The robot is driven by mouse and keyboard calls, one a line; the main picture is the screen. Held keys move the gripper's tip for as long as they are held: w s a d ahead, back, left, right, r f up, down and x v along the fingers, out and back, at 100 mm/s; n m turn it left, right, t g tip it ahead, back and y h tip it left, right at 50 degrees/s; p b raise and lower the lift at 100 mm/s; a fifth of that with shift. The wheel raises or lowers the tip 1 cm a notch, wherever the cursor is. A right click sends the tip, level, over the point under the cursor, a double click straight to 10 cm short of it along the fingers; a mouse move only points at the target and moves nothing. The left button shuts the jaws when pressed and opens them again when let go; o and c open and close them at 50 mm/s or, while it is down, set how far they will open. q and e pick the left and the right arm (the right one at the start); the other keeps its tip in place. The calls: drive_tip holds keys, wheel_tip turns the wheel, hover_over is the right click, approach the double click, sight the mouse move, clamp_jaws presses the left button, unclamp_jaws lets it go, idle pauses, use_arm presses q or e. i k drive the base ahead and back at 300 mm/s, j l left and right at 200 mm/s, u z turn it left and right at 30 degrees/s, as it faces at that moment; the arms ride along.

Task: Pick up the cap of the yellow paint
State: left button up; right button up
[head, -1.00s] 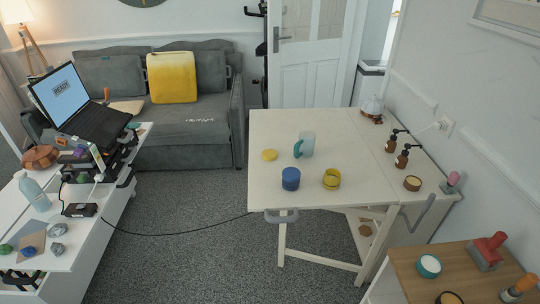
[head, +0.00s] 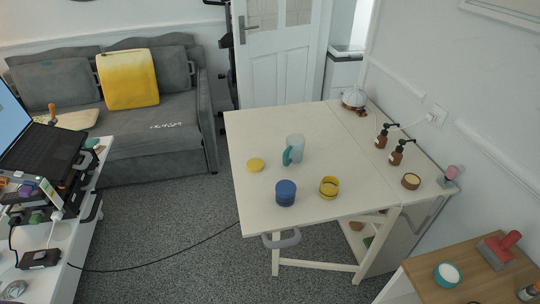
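A flat round yellow cap (head: 256,165) lies on the white table (head: 270,130) near its left edge. An open yellow paint jar (head: 329,187) stands near the front of the table, to the right of a blue jar (head: 286,193). The blue jar looks closed. Neither of my grippers shows in the head view.
A glass mug with a teal handle (head: 293,149) stands right of the cap. Brown pump bottles (head: 396,152) and a small round jar (head: 410,181) stand at the table's right side.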

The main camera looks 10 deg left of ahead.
sight(254, 164)
drive_tip(key=i+j+z, duration=0.45)
drive_tip(key=j, duration=0.2)
drive_tip(key=i+j+z, duration=0.1)
drive_tip(key=j+z, duration=0.4)
drive_tip(key=j, duration=0.2)
drive_tip(key=j+z, duration=0.45)
drive_tip(key=j, duration=0.4)
drive_tip(key=j+z, duration=0.45)
drive_tip(key=j, duration=0.4)
